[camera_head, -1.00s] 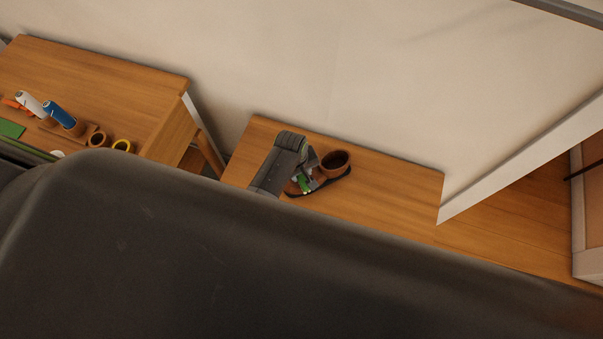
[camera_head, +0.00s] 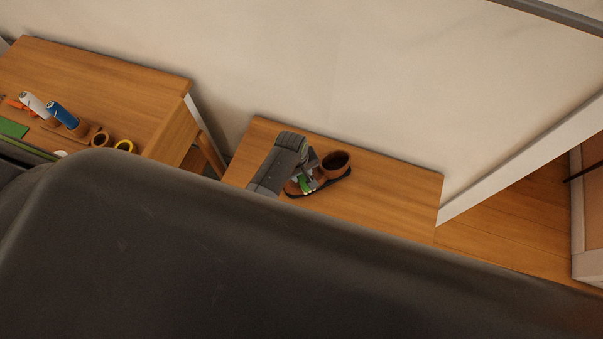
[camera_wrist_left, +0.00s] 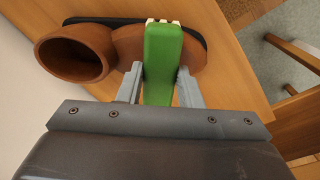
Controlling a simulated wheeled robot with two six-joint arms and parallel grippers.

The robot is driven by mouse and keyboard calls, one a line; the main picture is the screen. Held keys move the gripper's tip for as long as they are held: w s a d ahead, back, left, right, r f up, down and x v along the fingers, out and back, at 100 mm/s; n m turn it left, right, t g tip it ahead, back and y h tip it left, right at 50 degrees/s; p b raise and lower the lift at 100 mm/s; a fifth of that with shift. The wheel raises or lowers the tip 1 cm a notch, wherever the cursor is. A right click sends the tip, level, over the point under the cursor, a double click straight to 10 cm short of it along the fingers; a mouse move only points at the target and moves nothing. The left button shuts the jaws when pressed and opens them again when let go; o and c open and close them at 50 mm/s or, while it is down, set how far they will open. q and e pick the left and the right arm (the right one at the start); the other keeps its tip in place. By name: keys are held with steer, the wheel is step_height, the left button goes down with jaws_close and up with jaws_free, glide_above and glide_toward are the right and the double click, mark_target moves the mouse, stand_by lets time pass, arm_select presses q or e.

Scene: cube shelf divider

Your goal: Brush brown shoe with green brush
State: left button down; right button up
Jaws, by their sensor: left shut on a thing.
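The brown shoe (camera_head: 335,163) with a dark sole lies on the small wooden table beyond my body; it also shows in the left wrist view (camera_wrist_left: 75,55). Its round ankle opening is at the right in the head view. My left gripper (camera_head: 302,178) is shut on the green brush (camera_wrist_left: 162,62), its two fingers on either side of the handle. The brush's pale bristle end lies over the toe part of the shoe; I cannot tell whether the bristles touch it. My right gripper is not in view.
The small table (camera_head: 390,190) has free room to the right of the shoe. A wall (camera_head: 330,60) stands behind both.

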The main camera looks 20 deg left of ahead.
arm_select(q)
steer(key=shift+w+a+f, duration=0.1)
steer(key=shift+w+a, duration=0.4)
steer(key=shift+a, duration=0.1)
steer(key=shift+s+d+p, duration=0.3)
steer(key=shift+s+d, duration=0.15)
steer(key=shift+s, duration=0.05)
steer(key=shift+s+d+f, duration=0.25)
steer(key=shift+s+d, duration=0.15)
steer(key=shift+s, duration=0.1)
steer(key=shift+w+a+r, duration=0.2)
steer(key=shift+w+a, duration=0.5)
steer(key=shift+w, duration=0.1)
steer(key=shift+s+d+r+p, duration=0.15)
steer(key=shift+s+d+p, duration=0.2)
steer(key=shift+p, duration=0.25)
steer(key=shift+s+d, duration=0.3)
steer(key=shift+d, duration=0.05)
